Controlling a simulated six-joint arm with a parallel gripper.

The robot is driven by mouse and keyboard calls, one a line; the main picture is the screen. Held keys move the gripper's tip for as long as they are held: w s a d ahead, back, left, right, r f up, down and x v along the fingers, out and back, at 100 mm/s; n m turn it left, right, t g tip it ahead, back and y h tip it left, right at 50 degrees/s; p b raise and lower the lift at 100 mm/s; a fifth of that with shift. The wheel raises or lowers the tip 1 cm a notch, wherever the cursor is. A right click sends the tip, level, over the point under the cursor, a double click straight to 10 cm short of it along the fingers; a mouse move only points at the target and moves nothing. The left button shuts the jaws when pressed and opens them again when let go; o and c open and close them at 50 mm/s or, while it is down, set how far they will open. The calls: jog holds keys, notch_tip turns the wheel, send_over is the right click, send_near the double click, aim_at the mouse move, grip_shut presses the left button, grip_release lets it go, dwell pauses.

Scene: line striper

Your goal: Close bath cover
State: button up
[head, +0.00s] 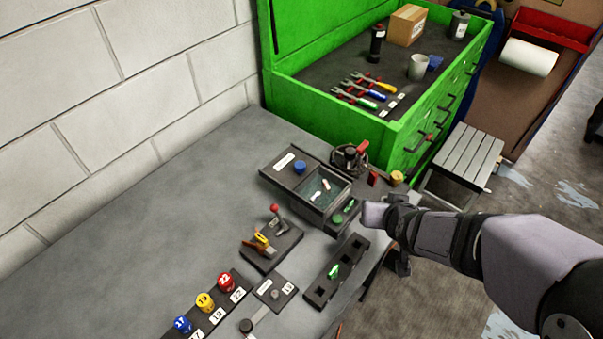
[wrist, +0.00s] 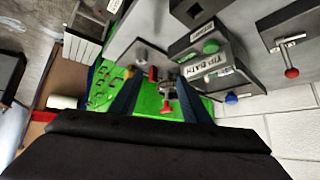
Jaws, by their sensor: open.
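The bath (head: 345,196) is a dark box on the grey bench in the head view, with its top partly open. A few small pale and red pieces lie inside. Its dark cover (head: 277,172), with a white label and a blue knob (head: 299,167), sits at the back left, clear of the opening. The blue knob also shows in the wrist view (wrist: 231,98), near a "TIP BATH" label (wrist: 207,76). My gripper (head: 376,215) is just right of the bath's front, apart from the knob. In the wrist view its two dark fingers (wrist: 158,85) are spread with nothing clearly held.
A red-handled valve (head: 350,157) stands behind the bath. A slotted tray (head: 335,271) with a green piece lies in front. A red-knobbed lever block (head: 271,246) is to the left. A green tool chest (head: 330,108) blocks the back. The bench's left side is clear.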

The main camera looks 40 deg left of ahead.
jog(key=a, duration=0.3)
jog(key=s+a+n+t+y, duration=0.1)
jog(key=a, duration=0.2)
jog(key=s+a+y+b, duration=0.1)
jog(key=a, duration=0.3)
jog(key=shift+s+a+n, duration=0.1)
jog(key=shift+s+n, duration=0.15)
jog(key=shift+n, duration=0.05)
jog(key=n+t+y+b, duration=0.1)
jog(key=t+y, duration=0.1)
send_near(300, 166)
jog(key=shift+w+a+f, duration=0.2)
jog(key=shift+w+a, duration=0.1)
jog(key=shift+w, duration=0.2)
jog(key=shift+p+x, duration=1.2)
jog(key=shift+x, duration=2.45)
jog(key=shift+s, duration=0.1)
jog(key=shift+c, duration=0.3)
grip_shut()
